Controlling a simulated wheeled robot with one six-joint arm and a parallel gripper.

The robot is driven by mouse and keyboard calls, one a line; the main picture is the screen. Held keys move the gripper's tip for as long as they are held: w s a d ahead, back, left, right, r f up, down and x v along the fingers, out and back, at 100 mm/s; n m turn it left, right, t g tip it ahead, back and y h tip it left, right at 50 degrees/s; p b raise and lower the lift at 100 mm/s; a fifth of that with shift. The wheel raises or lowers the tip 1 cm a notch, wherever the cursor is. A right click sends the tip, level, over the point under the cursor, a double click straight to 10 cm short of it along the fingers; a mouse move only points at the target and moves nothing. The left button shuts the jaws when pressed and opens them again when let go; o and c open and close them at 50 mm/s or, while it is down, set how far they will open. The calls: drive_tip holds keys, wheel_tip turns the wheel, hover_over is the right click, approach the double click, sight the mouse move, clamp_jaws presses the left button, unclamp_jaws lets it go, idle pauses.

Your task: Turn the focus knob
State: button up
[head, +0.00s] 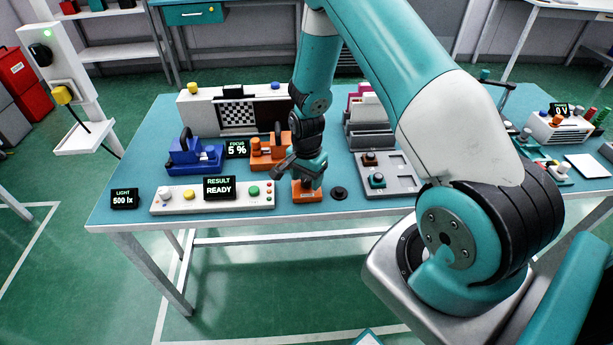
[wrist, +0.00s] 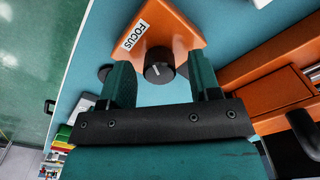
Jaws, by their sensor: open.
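The focus knob (wrist: 159,72) is a black round knob with a white pointer line on an orange block labelled FOCUS (wrist: 172,27), seen in the wrist view. My gripper (wrist: 165,80) has its two teal fingers apart, one on each side of the knob, with gaps between. I cannot tell whether the fingers are level with the knob in depth. In the head view my gripper (head: 303,172) is over the orange focus block (head: 308,195) near the table's front edge, and hides the knob. A small display (head: 236,149) reads FOCUS 5 %.
A white control panel (head: 170,208) with a RESULT READY display (head: 219,187) lies left of my gripper. Blue (head: 195,156) and orange (head: 265,152) clamp-like devices stand behind. A black disc (head: 339,193) and a grey tray (head: 400,185) lie to the right.

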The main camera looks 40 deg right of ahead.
drive_tip(key=shift+f, duration=0.15)
drive_tip(key=shift+c, duration=0.2)
drive_tip(key=c, duration=0.9)
drive_tip(key=shift+n, duration=0.3)
